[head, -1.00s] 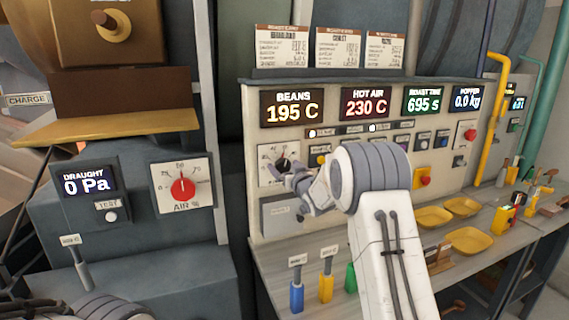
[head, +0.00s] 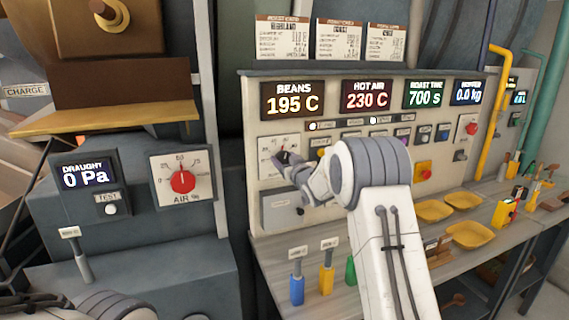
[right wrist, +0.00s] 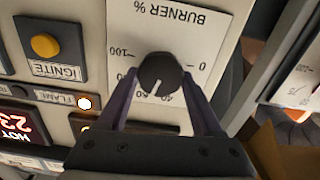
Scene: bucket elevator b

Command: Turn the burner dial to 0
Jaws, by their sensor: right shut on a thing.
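The burner dial is a round black knob (right wrist: 160,73) on a white plate marked BURNER % (right wrist: 182,30), upside down in the right wrist view. Its white pointer line points down in that view, toward the 40 and 60 marks; the 0 mark is on the right and 100 on the left. My right gripper (right wrist: 160,78) has one finger on each side of the knob and is shut on it. In the head view the dial plate (head: 266,150) is partly hidden behind my right gripper (head: 286,160). My left gripper is out of view.
A yellow IGNITE button (right wrist: 45,45) is beside the dial. The red AIR % dial (head: 182,182) and DRAUGHT display (head: 84,174) are on the left. Blue (head: 297,290) and yellow (head: 327,280) handled tools stand on the bench below. Yellow trays (head: 468,234) lie farther right.

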